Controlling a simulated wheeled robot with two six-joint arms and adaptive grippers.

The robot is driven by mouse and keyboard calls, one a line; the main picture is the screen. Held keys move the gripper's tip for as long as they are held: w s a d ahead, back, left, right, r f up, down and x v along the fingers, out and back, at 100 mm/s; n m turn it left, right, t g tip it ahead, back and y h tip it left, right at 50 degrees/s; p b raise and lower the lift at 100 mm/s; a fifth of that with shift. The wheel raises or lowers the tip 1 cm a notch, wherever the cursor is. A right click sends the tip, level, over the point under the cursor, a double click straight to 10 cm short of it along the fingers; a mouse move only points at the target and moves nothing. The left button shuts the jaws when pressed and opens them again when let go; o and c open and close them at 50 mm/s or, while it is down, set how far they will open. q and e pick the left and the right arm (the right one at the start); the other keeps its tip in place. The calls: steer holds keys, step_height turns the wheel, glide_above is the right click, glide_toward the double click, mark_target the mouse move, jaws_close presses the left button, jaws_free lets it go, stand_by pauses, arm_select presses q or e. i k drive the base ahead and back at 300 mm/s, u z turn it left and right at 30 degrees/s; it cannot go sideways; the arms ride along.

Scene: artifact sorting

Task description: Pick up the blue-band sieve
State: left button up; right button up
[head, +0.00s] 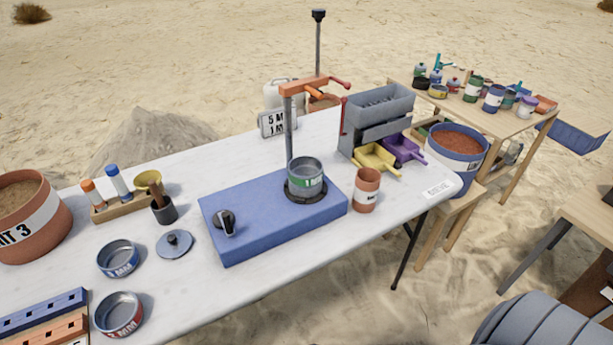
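The blue-band sieve (118,259) is a round, shallow metal pan with a blue label band around its side. It sits upright on the white table (260,290), at the left in the head view. A red-band sieve (119,315) stands just in front of it. A green-band sieve (306,178) sits on the round plate of a blue shaker base (265,228). Neither of my grippers shows in this view.
A grey lid (174,244) lies right of the blue-band sieve. Behind are a dark cup (165,211) and a wooden rack (128,206). A large terracotta bucket (40,226) stands at far left, slotted blocks (45,313) at front left. The table's front middle is clear.

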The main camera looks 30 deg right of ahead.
mark_target(117, 258)
steer(key=k, duration=1.25)
steer(key=z, duration=0.8)
steer(key=i, duration=1.85)
steer(key=u, duration=0.7)
